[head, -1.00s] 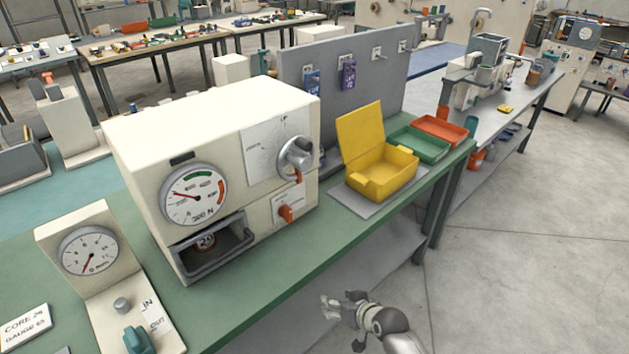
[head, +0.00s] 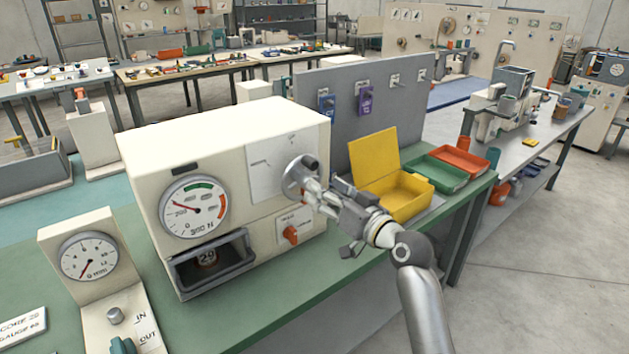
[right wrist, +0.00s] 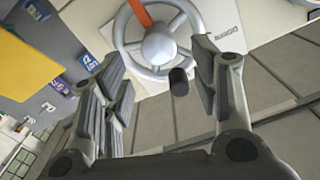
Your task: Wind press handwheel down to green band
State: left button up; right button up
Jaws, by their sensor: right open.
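The press (head: 235,150) is a cream box on the green bench. Its grey handwheel (head: 295,175) is on the front, to the right of the round dial (head: 195,207). The dial has a green band at the top and a red band at the right; its red needle points left and slightly up, outside the green band. My right gripper (head: 323,190) is open just in front of the handwheel. In the right wrist view the handwheel (right wrist: 158,47) has an orange-red spoke, and its dark knob (right wrist: 179,82) lies between the open fingers. Contact cannot be told. My left gripper is out of view.
An orange-red switch (head: 291,234) sits below the handwheel. A yellow open box (head: 405,200) stands right of the press, close behind my right arm. A gauge stand (head: 95,270) is at the front left. Floor to the right is clear.

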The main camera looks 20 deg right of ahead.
jog(key=x, duration=0.4)
jog(key=shift+w+a+p, duration=0.1)
jog(key=shift+w+p, duration=0.2)
jog(key=shift+p, duration=0.05)
jog(key=c, duration=1)
jog(key=shift+m+p, duration=1.55)
jog(key=shift+m, duration=1.25)
